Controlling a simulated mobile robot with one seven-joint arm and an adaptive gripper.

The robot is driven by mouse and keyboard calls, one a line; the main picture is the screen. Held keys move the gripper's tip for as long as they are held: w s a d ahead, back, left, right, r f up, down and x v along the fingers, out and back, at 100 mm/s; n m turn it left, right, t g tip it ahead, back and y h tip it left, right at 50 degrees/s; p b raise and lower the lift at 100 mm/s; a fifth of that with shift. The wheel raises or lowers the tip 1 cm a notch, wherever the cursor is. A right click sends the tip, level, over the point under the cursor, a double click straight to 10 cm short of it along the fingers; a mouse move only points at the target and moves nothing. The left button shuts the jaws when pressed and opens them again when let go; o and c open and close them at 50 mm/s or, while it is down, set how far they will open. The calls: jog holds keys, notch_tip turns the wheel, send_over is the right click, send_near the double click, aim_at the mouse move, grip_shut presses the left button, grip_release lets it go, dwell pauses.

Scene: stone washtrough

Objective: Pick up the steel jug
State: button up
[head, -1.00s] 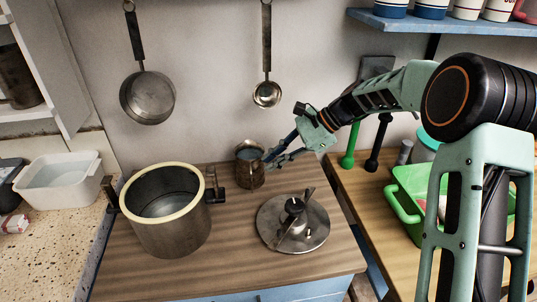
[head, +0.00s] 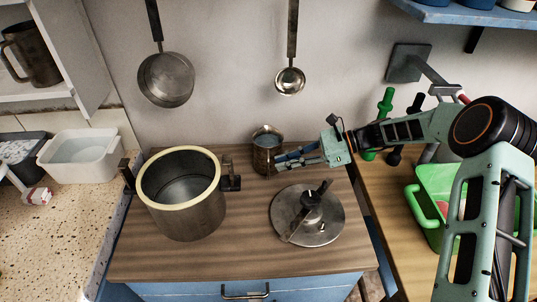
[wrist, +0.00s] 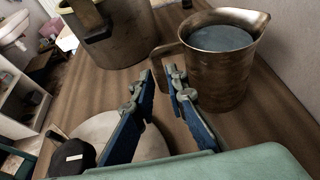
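The steel jug (head: 266,151) stands upright at the back of the wooden counter, near the wall. In the wrist view the jug (wrist: 222,62) is at upper right, with a dull brownish metal body, a spout and a blue-grey surface inside. Its handle points toward my gripper. My gripper (head: 280,160) is just right of the jug in the head view, fingers toward it. In the wrist view my gripper (wrist: 162,76) is open, its blue-padded fingers apart, with the handle just ahead of the fingertips. I cannot tell whether a finger touches the handle.
A large pot (head: 184,205) with a pale rim stands left of the jug. A round metal lid (head: 325,228) lies in front of my gripper. A pan (head: 166,80) and a ladle (head: 290,81) hang on the wall. A green tub (head: 434,187) is at right.

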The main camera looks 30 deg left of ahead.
aim_at(268, 164)
jog(key=x, duration=0.5)
jog(key=shift+s+a+r, duration=0.1)
jog(key=shift+s+r, duration=0.15)
jog(key=shift+c, duration=0.3)
grip_shut()
jog(key=shift+w+r, duration=0.1)
jog(key=shift+r, duration=0.05)
jog(key=shift+r, duration=0.1)
